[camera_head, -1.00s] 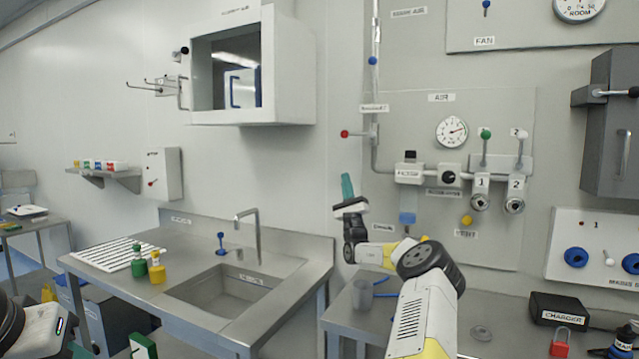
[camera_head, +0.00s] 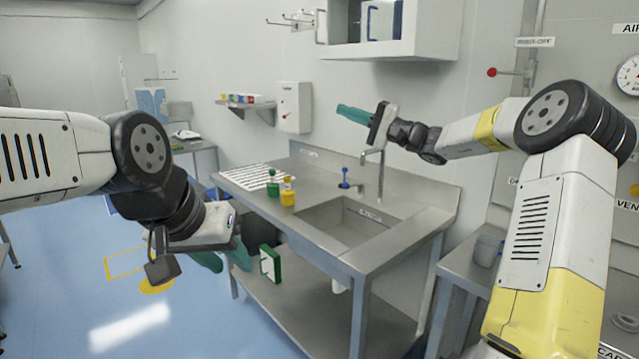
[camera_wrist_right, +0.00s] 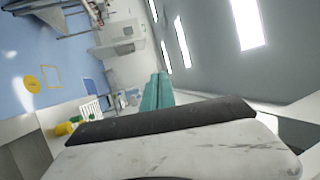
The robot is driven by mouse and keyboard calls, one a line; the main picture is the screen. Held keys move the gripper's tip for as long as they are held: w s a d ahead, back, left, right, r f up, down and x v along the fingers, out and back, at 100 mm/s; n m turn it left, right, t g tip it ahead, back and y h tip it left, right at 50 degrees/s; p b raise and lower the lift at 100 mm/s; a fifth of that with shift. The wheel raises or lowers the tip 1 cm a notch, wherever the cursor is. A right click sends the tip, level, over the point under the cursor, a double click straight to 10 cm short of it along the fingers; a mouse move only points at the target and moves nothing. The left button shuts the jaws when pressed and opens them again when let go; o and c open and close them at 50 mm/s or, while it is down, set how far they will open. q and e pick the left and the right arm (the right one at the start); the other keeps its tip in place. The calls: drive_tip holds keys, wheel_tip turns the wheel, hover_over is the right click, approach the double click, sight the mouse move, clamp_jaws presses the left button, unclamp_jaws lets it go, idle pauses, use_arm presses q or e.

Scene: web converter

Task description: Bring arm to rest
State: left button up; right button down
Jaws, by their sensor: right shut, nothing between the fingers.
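My right gripper (camera_head: 353,114) is raised in front of the wall, above and behind the sink bench in the picture. Its teal fingers are shut together with nothing between them, and they point left. The right wrist view shows the same shut teal fingers (camera_wrist_right: 157,92). My left gripper (camera_head: 224,258) hangs low at the left, in front of the bench, over the blue floor. Its two teal fingers look apart, with nothing seen between them; the wrist partly hides them.
A steel sink bench (camera_head: 400,235) with a tap (camera_head: 380,175) fills the middle. A green bottle (camera_head: 273,184) and a yellow bottle (camera_head: 288,192) stand on it. A green and white item (camera_head: 270,263) is on the lower shelf. A wall cabinet (camera_head: 430,35) hangs above. Floor at left is clear.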

drive_tip(key=s+a+f+n+g+h, duration=0.25)
drive_tip(key=s+a+f+h, duration=0.2)
drive_tip(key=s, duration=0.45)
drive_tip(key=s+a+f+n+g+h, duration=0.25)
drive_tip(key=s+a+f, duration=0.2)
drive_tip(key=s, duration=0.45)
drive_tip(key=s+d+f+h, duration=0.4)
drive_tip(key=s+d, duration=0.4)
drive_tip(key=s, duration=0.3)
drive_tip(key=s+d+f+t+h, duration=0.1)
drive_tip(key=s+d+f+h, duration=0.3)
drive_tip(key=s+d, duration=0.4)
drive_tip(key=s+h, duration=0.1)
drive_tip(key=s, duration=0.2)
drive_tip(key=shift+s+f+t+h, duration=0.25)
drive_tip(key=shift+s+t+h, duration=0.05)
